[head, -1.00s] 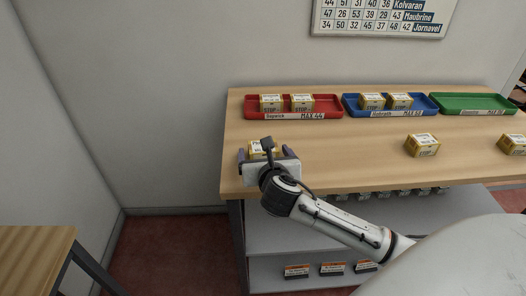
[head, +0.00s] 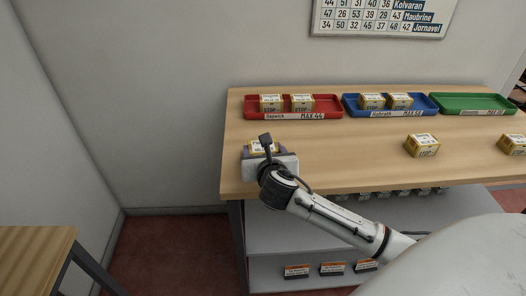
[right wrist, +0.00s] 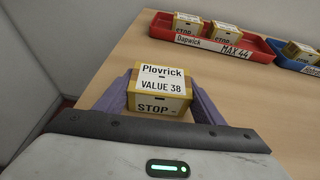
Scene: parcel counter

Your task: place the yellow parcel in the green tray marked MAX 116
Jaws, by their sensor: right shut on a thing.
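A yellow parcel (head: 262,146) with white labels is at the left end of the counter. In the right wrist view the parcel (right wrist: 160,88) reads "Plovrick", "VALUE 38" and "STOP -". My right gripper (head: 264,151) is shut on it, with one purple finger against each side. I cannot tell whether the parcel touches the counter. The green tray (head: 473,111) is at the back right and looks empty; its label is too small to read surely. My left gripper is not in view.
A red tray (head: 330,106) marked MAX 44 and a blue tray (head: 428,106) each hold two yellow parcels. Two more parcels stand loose on the wooden counter (head: 340,150), one at centre right (head: 422,145) and one at the right edge (head: 514,144).

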